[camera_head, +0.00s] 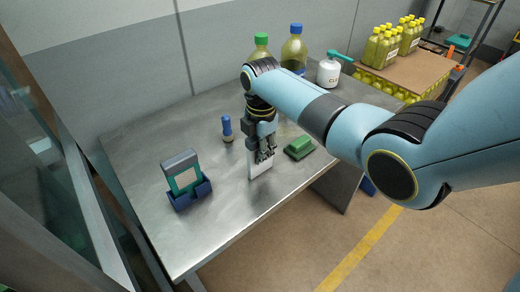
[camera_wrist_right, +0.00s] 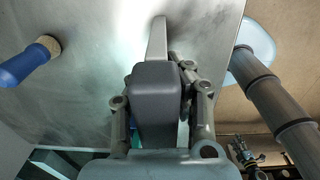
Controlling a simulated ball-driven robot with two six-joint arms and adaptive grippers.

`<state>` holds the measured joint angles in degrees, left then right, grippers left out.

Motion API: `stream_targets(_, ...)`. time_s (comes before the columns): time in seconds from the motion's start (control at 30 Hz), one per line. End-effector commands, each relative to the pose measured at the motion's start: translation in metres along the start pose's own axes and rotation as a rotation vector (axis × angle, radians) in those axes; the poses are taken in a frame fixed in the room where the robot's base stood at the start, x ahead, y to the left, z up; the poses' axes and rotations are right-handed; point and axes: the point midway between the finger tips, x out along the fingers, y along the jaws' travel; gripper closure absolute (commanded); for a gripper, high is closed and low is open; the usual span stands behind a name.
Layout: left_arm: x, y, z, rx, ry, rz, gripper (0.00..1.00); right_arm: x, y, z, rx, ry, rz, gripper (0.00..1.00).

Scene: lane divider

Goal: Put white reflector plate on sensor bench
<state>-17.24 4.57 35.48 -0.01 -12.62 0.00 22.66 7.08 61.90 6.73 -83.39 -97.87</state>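The white reflector plate (camera_head: 259,166) stands upright under my right gripper in the head view, over the middle of the grey metal bench (camera_head: 225,205). My right gripper (camera_head: 262,152) is closed around its upper part. In the right wrist view the plate shows as a narrow pale strip (camera_wrist_right: 158,38) beyond the gripper (camera_wrist_right: 160,100); a dark grey block hides part of the grasp. I cannot tell whether the plate's lower edge touches the bench top. My left gripper is not in view.
A teal device (camera_head: 182,174) in a dark blue holder stands front left. A blue-handled tool (camera_head: 227,129) stands left of my gripper, a green block (camera_head: 299,148) right of it. Bottles (camera_head: 294,52) and a white pump container (camera_head: 329,71) stand behind. Bare bench lies between device and plate.

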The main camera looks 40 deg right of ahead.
Motion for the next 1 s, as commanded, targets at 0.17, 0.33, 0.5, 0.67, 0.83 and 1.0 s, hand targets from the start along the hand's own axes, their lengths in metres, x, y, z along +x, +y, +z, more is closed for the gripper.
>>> stream_targets(0.17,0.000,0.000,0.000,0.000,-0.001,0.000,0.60,0.000,0.000,0.000,0.000,0.000,0.000,0.63)
stream_targets(0.33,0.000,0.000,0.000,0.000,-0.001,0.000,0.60,0.000,0.000,0.000,0.000,0.000,0.000,0.62)
stream_targets(0.5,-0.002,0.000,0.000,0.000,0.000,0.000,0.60,-0.005,0.001,0.000,0.000,0.000,0.002,0.62)
stream_targets(0.67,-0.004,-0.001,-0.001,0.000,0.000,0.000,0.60,-0.029,0.002,0.001,0.000,-0.001,0.005,0.62)
stream_targets(0.83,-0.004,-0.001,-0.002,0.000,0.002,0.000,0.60,-0.068,0.001,0.000,0.000,-0.001,0.005,0.62)
stream_targets(1.0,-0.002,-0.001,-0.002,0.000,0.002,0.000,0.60,-0.101,0.001,0.001,0.000,-0.001,0.004,0.62)
